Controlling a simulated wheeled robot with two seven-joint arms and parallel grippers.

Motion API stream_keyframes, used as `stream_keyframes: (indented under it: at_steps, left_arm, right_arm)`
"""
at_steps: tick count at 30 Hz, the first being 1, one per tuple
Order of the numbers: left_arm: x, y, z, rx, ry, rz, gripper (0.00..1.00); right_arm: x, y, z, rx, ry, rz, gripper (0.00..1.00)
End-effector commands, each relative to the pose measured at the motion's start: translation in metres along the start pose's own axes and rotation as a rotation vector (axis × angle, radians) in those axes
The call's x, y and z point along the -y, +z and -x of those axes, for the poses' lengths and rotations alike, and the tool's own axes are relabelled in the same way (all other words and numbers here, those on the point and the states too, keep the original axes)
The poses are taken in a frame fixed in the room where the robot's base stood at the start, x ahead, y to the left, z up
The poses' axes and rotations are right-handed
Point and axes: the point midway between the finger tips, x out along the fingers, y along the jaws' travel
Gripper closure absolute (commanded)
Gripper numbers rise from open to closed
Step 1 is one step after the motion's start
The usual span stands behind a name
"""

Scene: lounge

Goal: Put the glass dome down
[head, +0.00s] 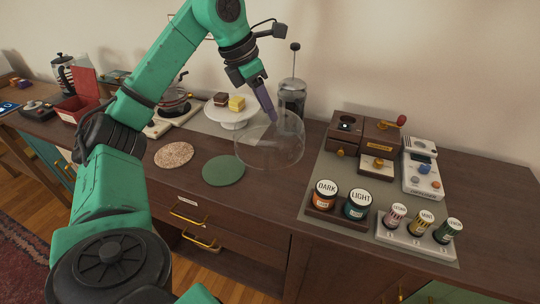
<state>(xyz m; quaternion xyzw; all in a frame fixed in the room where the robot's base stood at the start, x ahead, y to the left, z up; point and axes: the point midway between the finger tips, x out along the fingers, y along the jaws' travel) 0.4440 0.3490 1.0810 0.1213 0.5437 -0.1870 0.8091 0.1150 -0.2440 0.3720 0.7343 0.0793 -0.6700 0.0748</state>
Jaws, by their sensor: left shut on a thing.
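The glass dome (284,148) is clear and stands out faintly over the middle of the wooden counter, to the right of the green round mat. My left gripper (270,112) reaches down from above and is shut on the dome at its top. I cannot tell whether the dome's rim touches the counter. A white cake stand (232,116) with a dark piece and a yellow piece of cake is just left of the dome and behind it. My right gripper is not in view.
A green round mat (223,170) and a speckled cork mat (174,155) lie at the counter's front. A French press (292,95) stands behind the dome.

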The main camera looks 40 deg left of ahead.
Motion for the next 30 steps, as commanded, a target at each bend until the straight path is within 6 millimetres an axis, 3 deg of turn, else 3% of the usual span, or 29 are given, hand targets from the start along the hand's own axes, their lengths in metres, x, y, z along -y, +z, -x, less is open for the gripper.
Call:
stream_keyframes:
  at_steps: [1,3,13,27,28,30]
  left_arm:
    - [0.0,-0.01,-0.02,-0.006,0.001,0.002,1.0]
    - [0.0,-0.016,-0.036,-0.004,0.001,0.001,1.0]
    - [0.0,-0.036,-0.085,-0.001,0.001,0.001,1.0]
    - [0.001,-0.038,-0.094,0.003,-0.001,0.0,1.0]
    - [0.001,-0.039,-0.095,0.001,-0.001,0.0,0.61]
    - [0.001,-0.038,-0.094,0.001,-0.001,0.0,0.35]
  right_arm:
    - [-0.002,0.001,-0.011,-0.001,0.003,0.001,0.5]
    - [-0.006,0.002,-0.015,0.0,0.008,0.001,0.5]
    - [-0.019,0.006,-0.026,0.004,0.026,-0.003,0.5]
    - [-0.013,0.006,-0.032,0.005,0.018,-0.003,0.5]
    - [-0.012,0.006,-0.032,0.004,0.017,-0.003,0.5]
    - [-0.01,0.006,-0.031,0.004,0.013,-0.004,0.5]
